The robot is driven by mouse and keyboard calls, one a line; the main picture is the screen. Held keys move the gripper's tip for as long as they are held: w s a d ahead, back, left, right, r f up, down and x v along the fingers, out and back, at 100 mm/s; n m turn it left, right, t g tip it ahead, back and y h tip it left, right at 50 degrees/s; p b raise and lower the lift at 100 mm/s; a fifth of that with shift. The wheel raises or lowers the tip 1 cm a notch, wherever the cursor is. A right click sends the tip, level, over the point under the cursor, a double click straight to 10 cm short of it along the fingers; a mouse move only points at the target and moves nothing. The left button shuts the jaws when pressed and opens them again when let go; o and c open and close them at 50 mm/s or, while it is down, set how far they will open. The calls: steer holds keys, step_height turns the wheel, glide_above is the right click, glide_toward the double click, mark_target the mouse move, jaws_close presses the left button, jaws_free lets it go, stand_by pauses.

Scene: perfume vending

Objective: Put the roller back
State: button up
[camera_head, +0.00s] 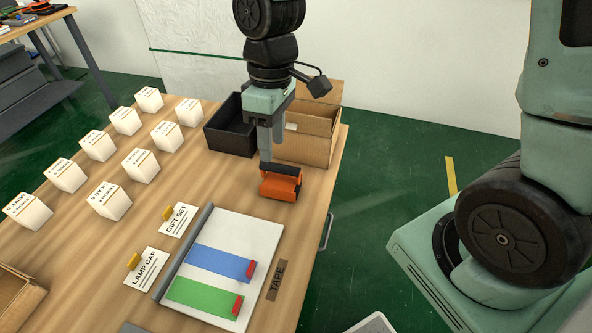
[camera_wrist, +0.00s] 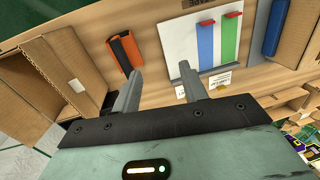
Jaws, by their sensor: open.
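An orange and black tool (camera_head: 281,184), which looks like the roller, lies on the wooden table. It also shows in the wrist view (camera_wrist: 125,50), past the tip of the left finger. My gripper (camera_head: 267,150) points down just behind and above it in the head view. In the wrist view my gripper (camera_wrist: 160,78) has its two fingers apart with nothing between them. The tool is outside the gap between the fingers. In the head view the fingers overlap the tool's far side, and I cannot tell if they touch it.
A white board (camera_head: 240,229) with blue and green strips lies in front, beside a TAPE label (camera_head: 277,281). A black bin (camera_head: 229,133) and an open cardboard box (camera_head: 311,137) stand behind. Several white boxes (camera_head: 140,165) stand at left. Cards (camera_head: 178,220) lie between.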

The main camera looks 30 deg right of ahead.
steer(key=s+a+r, duration=0.1)
steer(key=s, duration=0.7)
steer(key=s+a+r+m+t, duration=0.1)
steer(key=s+a+r, duration=0.1)
steer(key=s, duration=0.6)
steer(key=shift+r, duration=0.1)
